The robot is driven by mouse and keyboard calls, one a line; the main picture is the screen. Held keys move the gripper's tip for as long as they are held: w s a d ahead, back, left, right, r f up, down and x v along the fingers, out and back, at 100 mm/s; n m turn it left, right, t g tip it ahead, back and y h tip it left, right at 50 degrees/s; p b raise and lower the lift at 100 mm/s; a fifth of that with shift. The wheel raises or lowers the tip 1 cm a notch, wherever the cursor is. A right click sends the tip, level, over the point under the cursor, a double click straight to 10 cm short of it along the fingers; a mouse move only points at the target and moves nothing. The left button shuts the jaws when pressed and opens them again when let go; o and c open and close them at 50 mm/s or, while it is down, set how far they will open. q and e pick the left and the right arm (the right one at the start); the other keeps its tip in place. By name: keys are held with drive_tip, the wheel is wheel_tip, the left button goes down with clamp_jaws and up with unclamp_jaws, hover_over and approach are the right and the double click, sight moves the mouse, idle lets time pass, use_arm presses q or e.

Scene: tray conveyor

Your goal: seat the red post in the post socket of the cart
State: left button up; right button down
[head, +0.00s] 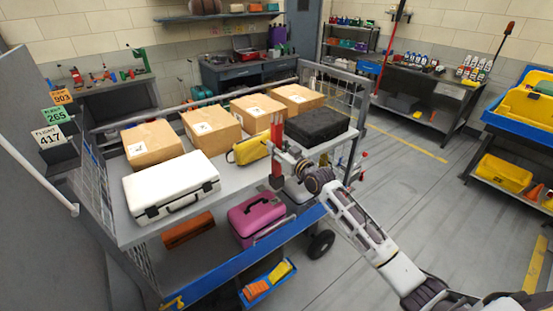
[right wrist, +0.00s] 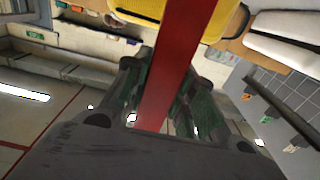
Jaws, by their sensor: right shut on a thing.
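The red post (head: 277,128) stands roughly upright at the front edge of the cart's upper deck (head: 120,222) in the head view. My right gripper (head: 281,158) is shut around its middle, and part of the post shows below the jaws. In the right wrist view the red post (right wrist: 172,70) runs between the two fingers of my right gripper (right wrist: 165,78). The post socket cannot be made out, and whether the post's lower end touches anything is hard to tell. My left gripper is not in view.
On the cart are several cardboard boxes (head: 152,144), a white case (head: 170,188), a yellow bag (head: 249,149) and a black case (head: 318,126) close to the post. A magenta case (head: 257,215) lies on the lower shelf. The floor right of the cart is clear.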

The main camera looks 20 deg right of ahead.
drive_tip(key=shift+f, duration=0.45)
drive_tip(key=shift+f, duration=1.9)
drive_tip(key=c, duration=1.2)
unclamp_jaws()
drive_tip(key=shift+f, duration=0.1)
drive_tip(key=shift+r, duration=0.2)
drive_tip(key=shift+s+d+f, duration=0.1)
drive_tip(key=shift+s+d, duration=0.15)
drive_tip(key=shift+s, duration=0.45)
drive_tip(key=shift+b+v, duration=0.4)
drive_tip(key=shift+v, duration=4.9)
